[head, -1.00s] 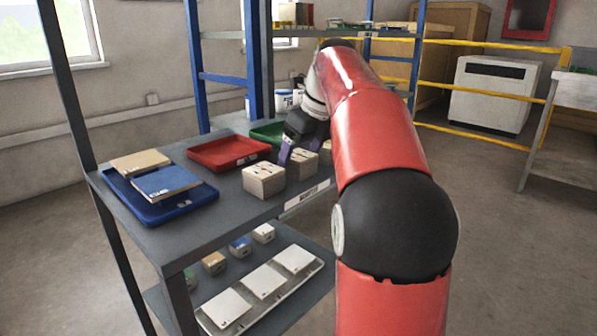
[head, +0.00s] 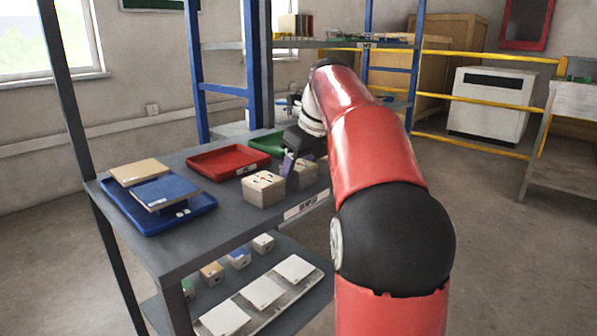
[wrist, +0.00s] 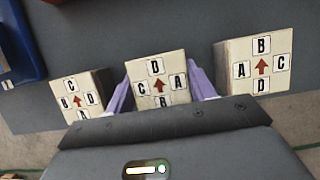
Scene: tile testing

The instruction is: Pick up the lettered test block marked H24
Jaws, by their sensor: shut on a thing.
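Several pale cube blocks with dark letters stand on the grey shelf top. In the wrist view, three show letter cards A to D around a red arrow: a left block (wrist: 77,99), a middle block (wrist: 158,82) and a right block (wrist: 257,66). My gripper (wrist: 158,93) has its purple fingers on both sides of the middle block and is shut on it. In the head view my gripper (head: 291,163) is at a block (head: 303,177) just behind the nearest block (head: 263,189). I cannot read an H24 mark on any block.
A red tray (head: 228,163), a green tray (head: 266,146) and a blue tray (head: 180,215) bearing a blue and a tan panel share the shelf top. The lower shelf holds small blocks and a rack of white tiles (head: 263,291). Blue uprights (head: 197,80) stand behind.

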